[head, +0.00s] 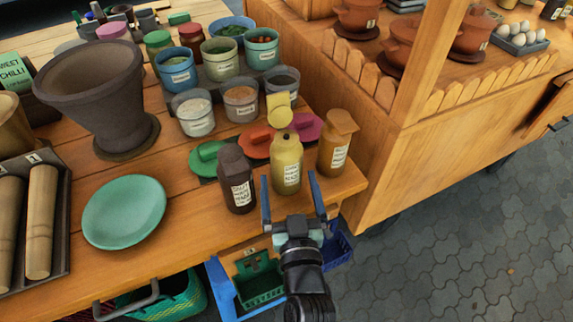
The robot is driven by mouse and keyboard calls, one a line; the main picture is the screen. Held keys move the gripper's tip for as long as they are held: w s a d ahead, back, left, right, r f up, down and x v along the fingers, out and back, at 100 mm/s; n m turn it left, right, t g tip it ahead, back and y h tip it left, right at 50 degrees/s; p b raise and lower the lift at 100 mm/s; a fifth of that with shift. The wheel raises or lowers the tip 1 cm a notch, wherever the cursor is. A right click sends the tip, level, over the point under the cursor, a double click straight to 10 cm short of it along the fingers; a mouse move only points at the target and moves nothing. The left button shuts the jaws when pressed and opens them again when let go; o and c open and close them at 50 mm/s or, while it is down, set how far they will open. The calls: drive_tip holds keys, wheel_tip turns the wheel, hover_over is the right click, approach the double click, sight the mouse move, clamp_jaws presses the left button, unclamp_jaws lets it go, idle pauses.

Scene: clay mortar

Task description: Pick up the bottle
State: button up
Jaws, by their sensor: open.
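Three labelled bottles stand upright near the front right corner of the wooden table. The dark brown bottle (237,180) is on the left, the yellow bottle (286,163) in the middle and the orange-brown bottle (335,145) on the right. My gripper (288,178) is open at the table's front edge, its two fingers pointing towards the bottles. In the picture, the lower part of the yellow bottle shows between the fingertips. I cannot tell whether the fingers touch it or how far apart they are in depth.
Several labelled pots (222,59) stand further back. A green plate (124,211) and a large dark mortar (95,90) are to the left. A wooden stall (400,165) stands close on the right. Blue crates (223,285) sit below.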

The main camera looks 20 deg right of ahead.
sight(288, 183)
drive_tip(key=shift+x, duration=1.8)
drive_tip(key=shift+c, duration=0.3)
